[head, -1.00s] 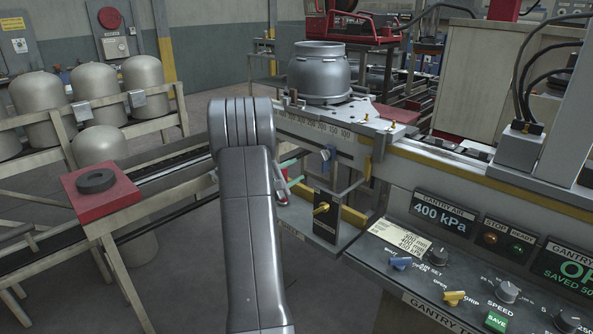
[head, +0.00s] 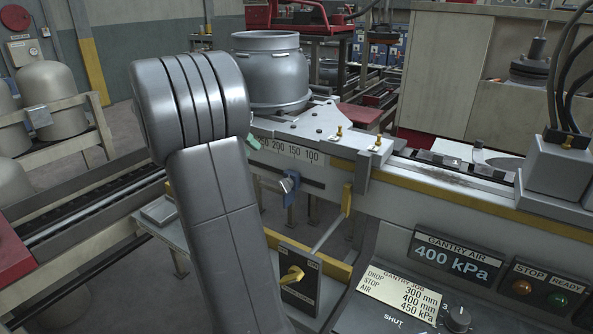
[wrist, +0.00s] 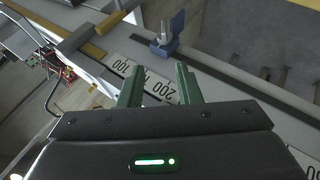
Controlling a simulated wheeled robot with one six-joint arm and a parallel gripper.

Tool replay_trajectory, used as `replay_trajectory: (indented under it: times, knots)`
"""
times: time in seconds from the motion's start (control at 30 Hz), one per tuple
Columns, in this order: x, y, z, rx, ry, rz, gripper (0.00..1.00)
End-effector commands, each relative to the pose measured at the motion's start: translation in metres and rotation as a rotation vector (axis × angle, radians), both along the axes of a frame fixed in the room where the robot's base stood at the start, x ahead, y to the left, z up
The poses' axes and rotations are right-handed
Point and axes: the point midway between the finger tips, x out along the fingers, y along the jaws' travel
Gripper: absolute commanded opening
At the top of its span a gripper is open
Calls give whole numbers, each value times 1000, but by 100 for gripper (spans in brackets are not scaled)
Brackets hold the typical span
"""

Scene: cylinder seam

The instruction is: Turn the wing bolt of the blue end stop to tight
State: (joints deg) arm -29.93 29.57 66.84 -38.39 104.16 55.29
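The blue end stop (head: 290,197) sits on the front face of the rail, just below the number scale. Its silver wing bolt (head: 286,184) looks tilted in the head view; I cannot tell how tight it is. In the wrist view the blue end stop (wrist: 167,48) is beyond my fingertips, near the top centre, with the wing bolt (wrist: 163,34) standing on it. My gripper (wrist: 158,78) is open and empty, its two green fingers apart over the scale plate, not touching the stop. In the head view my arm hides most of the gripper; a green part shows beside it.
The number scale (head: 288,149) runs along the rail above a dark slot. A yellow-handled switch box (head: 297,277) is below the stop. The control panel (head: 440,270) with its 400 kPa display is at right.

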Motion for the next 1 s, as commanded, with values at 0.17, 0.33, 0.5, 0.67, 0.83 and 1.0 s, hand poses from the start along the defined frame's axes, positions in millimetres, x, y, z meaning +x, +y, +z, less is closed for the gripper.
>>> replay_trajectory:
  times: [0.17, 0.33, 0.5, 0.67, 0.83, 1.0]
  knots:
    - [-9, 10, -2, 52, 5, -18, 31]
    - [-9, -5, -20, 52, 6, -19, 31]
    - [-10, -29, -47, 49, 7, -20, 31]
    - [-9, -51, -73, 49, 6, -20, 31]
    - [-9, -68, -93, 50, 6, -19, 31]
    - [-9, -76, -103, 50, 5, -16, 31]
